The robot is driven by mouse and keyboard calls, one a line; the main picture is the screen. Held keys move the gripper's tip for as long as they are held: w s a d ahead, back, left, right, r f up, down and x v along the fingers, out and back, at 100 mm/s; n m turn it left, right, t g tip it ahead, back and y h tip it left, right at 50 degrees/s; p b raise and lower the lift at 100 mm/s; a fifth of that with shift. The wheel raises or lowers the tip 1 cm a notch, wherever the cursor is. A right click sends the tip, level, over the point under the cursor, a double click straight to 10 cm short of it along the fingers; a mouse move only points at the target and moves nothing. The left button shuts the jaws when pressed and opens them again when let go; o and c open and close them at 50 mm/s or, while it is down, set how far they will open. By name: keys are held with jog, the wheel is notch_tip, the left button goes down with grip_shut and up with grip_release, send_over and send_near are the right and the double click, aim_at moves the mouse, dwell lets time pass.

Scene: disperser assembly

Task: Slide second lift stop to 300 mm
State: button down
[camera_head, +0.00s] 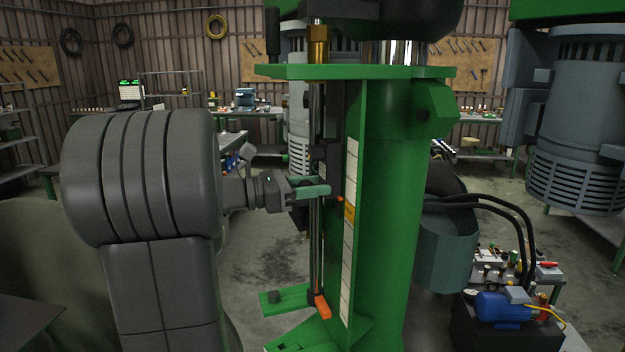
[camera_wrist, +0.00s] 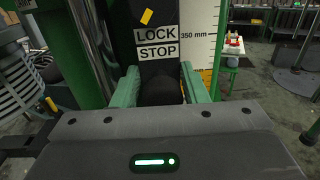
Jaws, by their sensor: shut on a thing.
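My gripper (camera_head: 318,188) reaches in from the left in the head view. It is shut on the dark knob (camera_wrist: 160,91) of the lift stop, with a green finger on each side of the knob in the wrist view. The dark lift stop (camera_head: 327,158) sits on a vertical rod (camera_head: 316,245) beside the green column (camera_head: 395,200). Its plate reads LOCK STOP (camera_wrist: 157,44) in the wrist view. A white scale (camera_head: 346,260) with an orange band runs down the column. A small orange pointer (camera_head: 340,199) is close to the band. The 350 mm mark (camera_wrist: 196,36) shows beside the stop.
An orange piece (camera_head: 321,306) sits at the rod's foot, near a green bracket (camera_head: 285,298). A green plate (camera_head: 350,72) caps the rod area above. Black hoses (camera_head: 500,205) and a cart with a blue motor (camera_head: 500,306) stand at the right.

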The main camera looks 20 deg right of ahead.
jog(key=c, duration=1.1)
grip_release()
jog(key=shift+s, duration=0.15)
jog(key=shift+o, duration=0.2)
jog(key=shift+a, duration=0.1)
jog(key=w+a+b, duration=0.1)
jog(key=w+a, duration=0.1)
jog(key=a, duration=1.1)
jog(key=shift+w+a+b, duration=0.15)
jog(key=shift+a+b, duration=0.1)
jog(key=shift+b, duration=0.05)
jog(key=d, duration=0.4)
jog(key=s+d+p, duration=0.1)
jog(key=d, duration=0.4)
jog(key=s+d, duration=0.1)
jog(key=d, duration=0.3)
jog(key=shift+s+d+p, duration=0.1)
jog(key=shift+d+p, duration=0.25)
jog(key=shift+d, duration=0.05)
jog(key=shift+r, duration=0.15)
jog(key=shift+a, duration=0.15)
